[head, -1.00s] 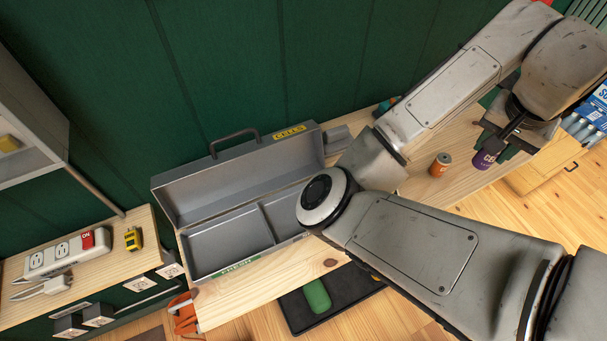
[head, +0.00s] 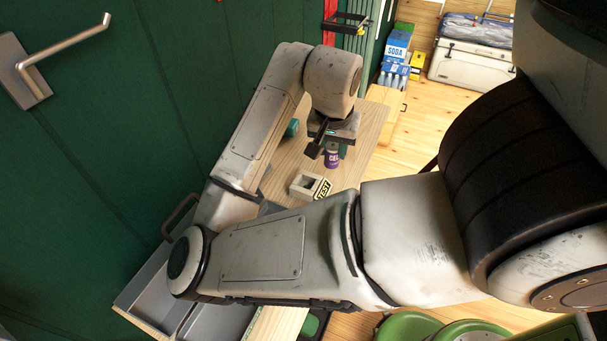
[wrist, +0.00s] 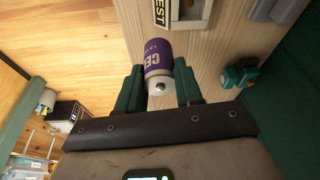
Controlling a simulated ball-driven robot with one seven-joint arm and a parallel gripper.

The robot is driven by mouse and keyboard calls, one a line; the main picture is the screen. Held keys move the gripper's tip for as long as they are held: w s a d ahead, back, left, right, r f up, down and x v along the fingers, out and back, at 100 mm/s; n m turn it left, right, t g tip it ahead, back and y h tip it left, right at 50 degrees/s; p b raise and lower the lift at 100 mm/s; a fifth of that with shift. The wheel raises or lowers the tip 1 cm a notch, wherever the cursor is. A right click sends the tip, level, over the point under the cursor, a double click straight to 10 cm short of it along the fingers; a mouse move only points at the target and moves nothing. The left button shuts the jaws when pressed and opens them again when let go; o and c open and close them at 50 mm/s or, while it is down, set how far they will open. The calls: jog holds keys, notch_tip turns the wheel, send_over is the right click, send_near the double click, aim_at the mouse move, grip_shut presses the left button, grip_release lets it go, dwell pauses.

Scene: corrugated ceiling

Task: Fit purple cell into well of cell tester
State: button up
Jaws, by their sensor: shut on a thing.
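The purple cell (head: 332,160) is held upright at my gripper (head: 333,149), over the far part of the wooden bench. In the wrist view the purple cell (wrist: 157,56) sits between the green fingers of my gripper (wrist: 160,84), its pale end with a metal nub facing the camera. The cell tester (head: 306,186) is a pale box with a TEST label on the bench, nearer than the cell and a little to its left. The wrist view shows part of the cell tester (wrist: 190,20) beyond the cell; the cell is apart from it in that view.
A teal object (head: 292,128) stands on the bench near the green wall, and also shows in the wrist view (wrist: 240,75). The grey toolbox (head: 150,290) is at lower left, partly behind my arm. Soda boxes (head: 397,48) and a cooler (head: 470,62) stand beyond the bench.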

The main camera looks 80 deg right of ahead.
jog(key=w+f, duration=0.5)
jog(key=shift+w+f, duration=0.15)
jog(key=shift+f, duration=0.25)
jog(key=shift+w+f, duration=0.15)
jog(key=shift+f, duration=0.75)
jog(key=shift+w+f, duration=0.1)
jog(key=shift+f, duration=0.8)
jog(key=shift+f, duration=0.15)
jog(key=o, duration=1.1)
jog(key=v, duration=1.2)
jog(key=shift+a, duration=0.1)
